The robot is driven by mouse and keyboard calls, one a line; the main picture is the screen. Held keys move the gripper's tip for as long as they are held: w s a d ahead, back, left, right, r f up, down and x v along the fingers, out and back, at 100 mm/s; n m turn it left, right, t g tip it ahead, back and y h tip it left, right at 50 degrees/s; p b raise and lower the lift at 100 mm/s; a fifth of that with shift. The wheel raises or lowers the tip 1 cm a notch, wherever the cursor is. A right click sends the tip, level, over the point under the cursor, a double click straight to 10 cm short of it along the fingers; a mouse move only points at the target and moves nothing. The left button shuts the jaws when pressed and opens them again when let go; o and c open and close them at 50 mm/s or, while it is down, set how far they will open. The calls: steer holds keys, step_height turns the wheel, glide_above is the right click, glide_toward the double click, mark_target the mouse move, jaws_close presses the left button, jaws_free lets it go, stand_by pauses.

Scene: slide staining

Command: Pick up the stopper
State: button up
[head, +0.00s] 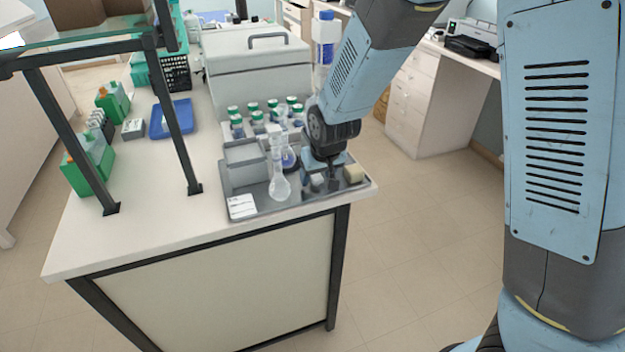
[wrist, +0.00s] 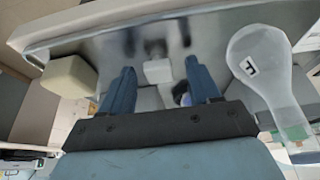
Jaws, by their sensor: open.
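A small whitish block-like piece, which looks like the stopper (head: 317,182), sits on the grey metal tray (head: 290,207) near its front edge. In the wrist view the stopper (wrist: 158,71) shows between and beyond the two blue fingers. My gripper (head: 333,182) is low over the tray, pointing down, just right of the stopper in the head view. In the wrist view my gripper (wrist: 160,76) is open with a wide gap and nothing clasped. I cannot tell the exact height of the fingertips above the tray.
A clear flask (head: 279,187) stands left of the stopper, close to my gripper in the wrist view (wrist: 262,75). A beige block (head: 354,174) lies at the tray's right end. Several green-capped bottles (head: 258,122) and a dark-blue flask (head: 290,158) stand behind.

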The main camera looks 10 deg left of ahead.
jaws_close()
stand_by(0.5)
steer(key=shift+r, duration=0.15)
